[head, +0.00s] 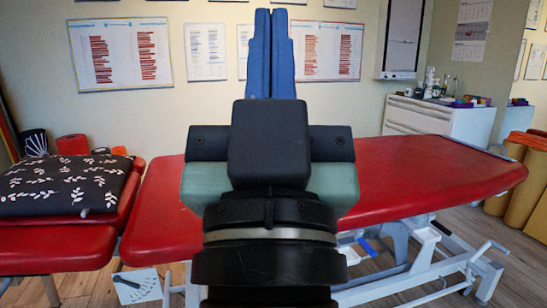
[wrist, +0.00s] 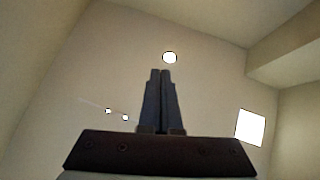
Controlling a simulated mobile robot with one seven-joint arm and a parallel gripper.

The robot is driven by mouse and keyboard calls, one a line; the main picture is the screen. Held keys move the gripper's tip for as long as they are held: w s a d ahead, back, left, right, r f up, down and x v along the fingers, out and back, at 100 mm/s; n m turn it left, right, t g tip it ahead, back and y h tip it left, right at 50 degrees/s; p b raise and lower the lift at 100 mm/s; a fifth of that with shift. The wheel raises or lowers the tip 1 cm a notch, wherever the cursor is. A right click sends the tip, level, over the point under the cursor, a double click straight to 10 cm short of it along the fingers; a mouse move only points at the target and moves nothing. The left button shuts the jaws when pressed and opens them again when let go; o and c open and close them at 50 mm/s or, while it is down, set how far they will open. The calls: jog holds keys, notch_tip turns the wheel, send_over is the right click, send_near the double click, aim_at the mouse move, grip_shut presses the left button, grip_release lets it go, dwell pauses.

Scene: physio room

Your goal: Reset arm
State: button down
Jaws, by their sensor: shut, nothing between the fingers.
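My gripper (head: 271,14) points straight up in the middle of the head view, with its blue fingers together and nothing between them. The black wrist and hand below it hide the middle of the red treatment table. In the wrist view the gripper (wrist: 161,73) is also shut and empty, seen against a bare wall or ceiling with a round light (wrist: 169,57) near the fingertips and a bright square (wrist: 250,127) at the right. The gripper touches nothing.
The red treatment table (head: 430,175) spans the view behind my arm. A white cabinet (head: 430,117) with small items on top stands at the back right. Rolled mats (head: 527,185) stand at the far right. Posters (head: 120,55) hang on the wall.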

notch_tip(320, 180, up, 40)
jog(key=s+p, duration=0.2)
jog(key=p, duration=3.5)
jog(key=shift+s+t+p, duration=0.15)
jog(key=shift+t+p, duration=0.15)
jog(key=shift+p, duration=0.05)
jog(key=shift+r, duration=0.1)
